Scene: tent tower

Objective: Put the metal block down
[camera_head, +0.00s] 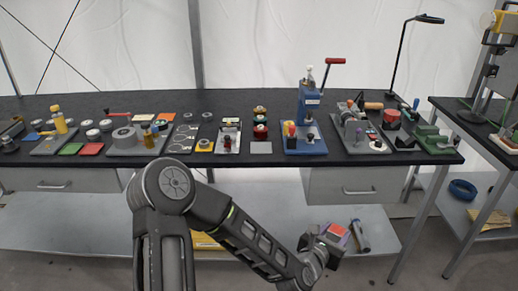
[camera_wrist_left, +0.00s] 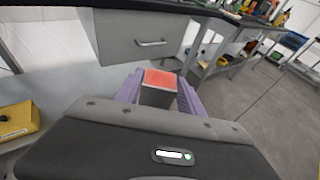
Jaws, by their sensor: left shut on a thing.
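The metal block (camera_wrist_left: 159,80), with a red top and grey side, sits between the purple fingers of my left gripper (camera_wrist_left: 158,95) in the left wrist view. The gripper is shut on it. In the head view, my left arm reaches across the lower middle, and the left gripper (camera_head: 334,237) holds the block (camera_head: 336,229) in front of the bench, below the level of its top. The block's lower part is hidden by the gripper. My right gripper is not in view.
The black bench top (camera_head: 285,100) carries many tools and small parts. A grey drawer (camera_wrist_left: 140,38) hangs under it. A yellow box (camera_wrist_left: 17,120) shows at left in the wrist view.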

